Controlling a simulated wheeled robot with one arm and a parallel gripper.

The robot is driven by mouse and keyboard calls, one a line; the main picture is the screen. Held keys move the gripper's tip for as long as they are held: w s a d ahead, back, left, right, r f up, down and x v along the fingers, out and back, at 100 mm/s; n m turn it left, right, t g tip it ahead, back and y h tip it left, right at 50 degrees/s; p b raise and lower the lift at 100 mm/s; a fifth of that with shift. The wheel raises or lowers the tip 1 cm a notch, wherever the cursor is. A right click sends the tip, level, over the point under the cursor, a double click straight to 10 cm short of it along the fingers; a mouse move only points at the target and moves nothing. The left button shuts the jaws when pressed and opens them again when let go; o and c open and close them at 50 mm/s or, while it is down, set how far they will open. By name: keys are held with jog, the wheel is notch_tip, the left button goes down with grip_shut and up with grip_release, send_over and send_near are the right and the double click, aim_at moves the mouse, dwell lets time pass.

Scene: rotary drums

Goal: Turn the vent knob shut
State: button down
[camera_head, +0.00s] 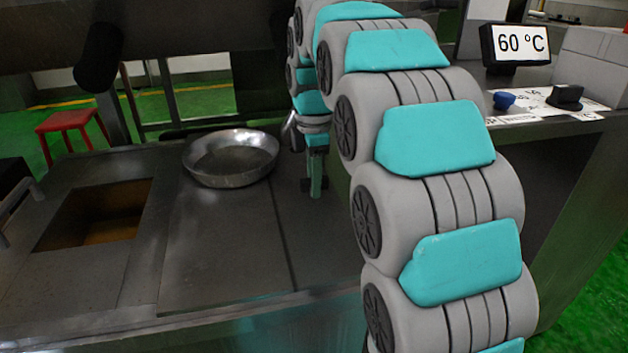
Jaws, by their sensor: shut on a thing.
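My gripper (316,186) points down at the dark metal worktop, to the right of the round pan. It is shut on a small dark piece (306,185) low at its fingertips, which I take to be the vent knob. My fingers and the shadow cover most of this piece, so its shape and turned position cannot be told. My grey and teal arm fills the middle and right of the head view and hides the worktop behind it.
A metal pan (231,158) stands left of my gripper. A square opening (95,215) is at the left. On the right bench are a 60 °C display (515,43), a blue knob (503,100) and a black knob (565,96). A red stool (68,122) stands behind.

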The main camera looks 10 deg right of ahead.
jog(key=c, duration=0.6)
grip_release()
jog(key=shift+c, duration=0.2)
